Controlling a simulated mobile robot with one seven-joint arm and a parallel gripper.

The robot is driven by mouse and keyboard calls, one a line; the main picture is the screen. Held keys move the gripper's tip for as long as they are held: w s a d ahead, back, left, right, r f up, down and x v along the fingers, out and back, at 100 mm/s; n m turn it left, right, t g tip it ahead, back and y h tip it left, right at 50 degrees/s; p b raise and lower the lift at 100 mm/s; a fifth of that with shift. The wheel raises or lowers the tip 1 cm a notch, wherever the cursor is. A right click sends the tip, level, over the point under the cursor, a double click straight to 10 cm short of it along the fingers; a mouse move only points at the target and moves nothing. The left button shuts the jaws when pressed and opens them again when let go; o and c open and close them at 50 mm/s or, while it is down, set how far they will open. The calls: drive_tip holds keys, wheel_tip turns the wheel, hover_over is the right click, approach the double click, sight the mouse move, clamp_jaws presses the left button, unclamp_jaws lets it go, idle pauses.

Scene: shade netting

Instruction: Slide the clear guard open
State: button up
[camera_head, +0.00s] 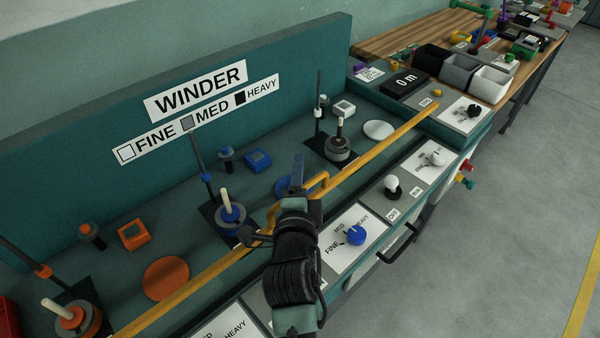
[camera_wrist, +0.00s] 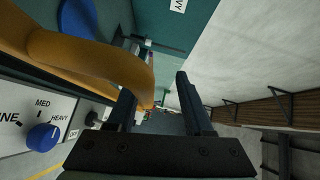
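The guard shows as a long orange-yellow bar (camera_head: 385,139) running diagonally along the front of the winder bench; a clear pane cannot be made out. A raised orange handle (camera_head: 321,181) stands on the bar near the middle. My gripper (camera_head: 300,182) is at this handle, and my wrist hides part of the bar. In the wrist view the handle (camera_wrist: 100,62) comes in from the left and its bend overlaps the left fingertip. My gripper's two fingers (camera_wrist: 160,100) are apart. Whether they touch the handle cannot be told.
Behind the bar stand spools, including a blue one (camera_head: 231,216), a grey one (camera_head: 340,149) and an orange one (camera_head: 70,320), with thin upright posts. The floor at right is clear.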

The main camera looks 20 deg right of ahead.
drive_tip(key=shift+r, duration=0.1)
drive_tip(key=b+v, duration=0.3)
drive_tip(key=v, duration=1.2)
drive_tip(key=shift+b, duration=0.3)
idle(0.6)
drive_tip(key=shift+d+f+b, duration=0.15)
drive_tip(key=shift+f+b, duration=0.05)
drive_tip(key=shift+b, duration=0.1)
drive_tip(key=shift+r, duration=0.1)
